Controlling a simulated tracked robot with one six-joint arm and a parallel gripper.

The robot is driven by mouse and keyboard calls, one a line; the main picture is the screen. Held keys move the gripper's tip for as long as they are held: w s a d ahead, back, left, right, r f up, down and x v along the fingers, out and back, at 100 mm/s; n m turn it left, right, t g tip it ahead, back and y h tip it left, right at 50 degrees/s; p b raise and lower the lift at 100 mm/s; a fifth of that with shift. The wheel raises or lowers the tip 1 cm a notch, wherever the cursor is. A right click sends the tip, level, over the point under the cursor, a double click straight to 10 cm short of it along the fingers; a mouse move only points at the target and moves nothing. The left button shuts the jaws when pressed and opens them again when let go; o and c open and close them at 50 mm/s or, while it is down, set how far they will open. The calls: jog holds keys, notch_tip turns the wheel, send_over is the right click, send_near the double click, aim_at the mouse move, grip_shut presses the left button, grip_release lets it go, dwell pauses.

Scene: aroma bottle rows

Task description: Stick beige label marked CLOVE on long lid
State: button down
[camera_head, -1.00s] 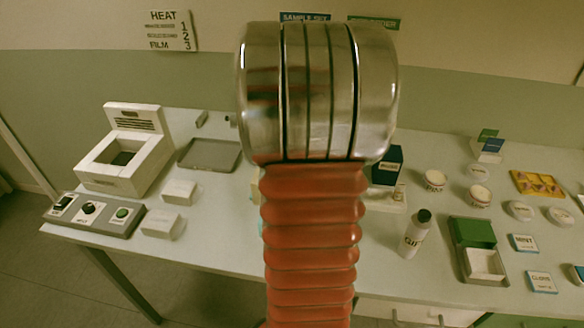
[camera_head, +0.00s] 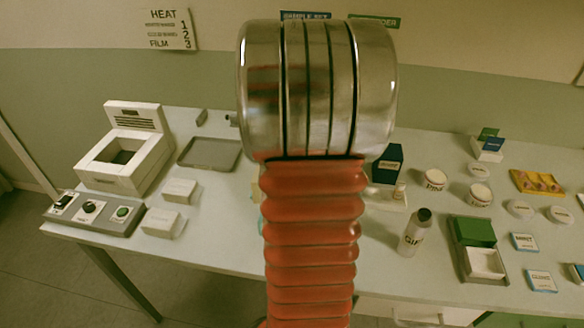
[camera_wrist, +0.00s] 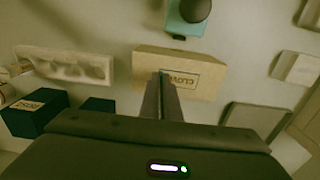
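The long lid (camera_wrist: 210,90) is a tan rectangular block in the middle of the wrist view. A beige label (camera_wrist: 190,80) with a dark outline and the word CLOVE, upside down here, lies against its top face. My gripper (camera_wrist: 163,76) is over the lid, its two narrow fingers close together with their tips at the label's edge. The fingers look shut; I cannot tell whether they still pinch the label. In the head view my arm hides the gripper, the label and most of the lid.
In the wrist view, a teal object with a dark knob (camera_wrist: 188,18) stands beyond the lid. A white holder with hollows (camera_wrist: 62,52) and a dark blue box (camera_wrist: 35,112) are left; a grey tray (camera_wrist: 255,118) and white box (camera_wrist: 298,68) are right.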

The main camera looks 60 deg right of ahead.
dwell(0.4)
jog(key=c, duration=1.9)
grip_release()
jog(key=shift+c, duration=0.2)
jog(key=shift+r, duration=4)
